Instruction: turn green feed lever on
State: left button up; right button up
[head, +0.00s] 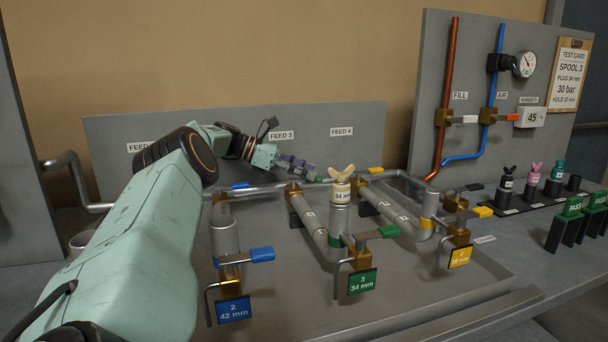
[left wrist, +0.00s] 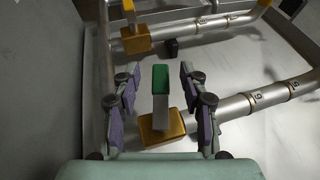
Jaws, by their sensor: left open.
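The green feed lever shows in the left wrist view as a grey arm with a green grip (left wrist: 160,80), standing out from a brass valve body (left wrist: 162,128). My left gripper (head: 300,166) is open at this valve. In the left wrist view its fingers (left wrist: 160,92) are on both sides of the lever, with a gap on each side. The right gripper is not in view.
A second green lever (head: 388,232) is on the front valve with the 34 mm tag (head: 362,282). A yellow feed lever (head: 375,170) is to the right, a blue one (head: 240,186) to the left. A capped 34 mm plug (head: 341,188) stands close to my gripper. Grey pipes surround the valves.

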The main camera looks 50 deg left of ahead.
pick_arm(q)
notch_tip(320, 180, up, 9)
dwell(0.4)
jog(key=shift+d+f, duration=0.1)
jog(key=shift+c, duration=0.9)
jog(key=shift+f, duration=0.15)
